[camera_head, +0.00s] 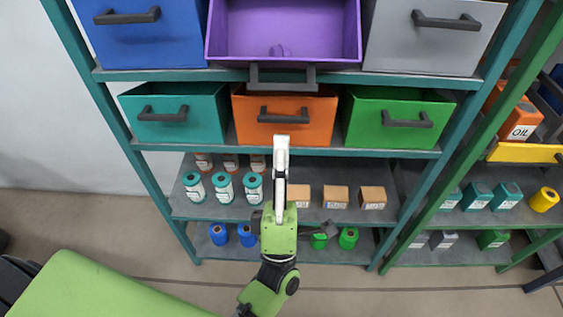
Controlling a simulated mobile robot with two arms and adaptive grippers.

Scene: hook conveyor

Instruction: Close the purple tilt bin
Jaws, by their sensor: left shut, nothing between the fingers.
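The purple tilt bin (283,28) is at the top middle of the head view. It is tipped open, with its empty-looking inside showing and its dark handle (283,76) on the front below. My left gripper (281,145) is shut and empty. It points up the picture, with its tip over the lower part of the orange bin and below the purple bin's handle in the picture. They look apart, but the depth between them is hard to tell. My right gripper is not in view.
A blue bin (139,35) and a grey bin (432,38) flank the purple one. Below are teal (178,120), orange (310,122) and green (397,130) bins. Lower shelves hold bottles, boxes (336,197) and spools. Another rack stands at the right.

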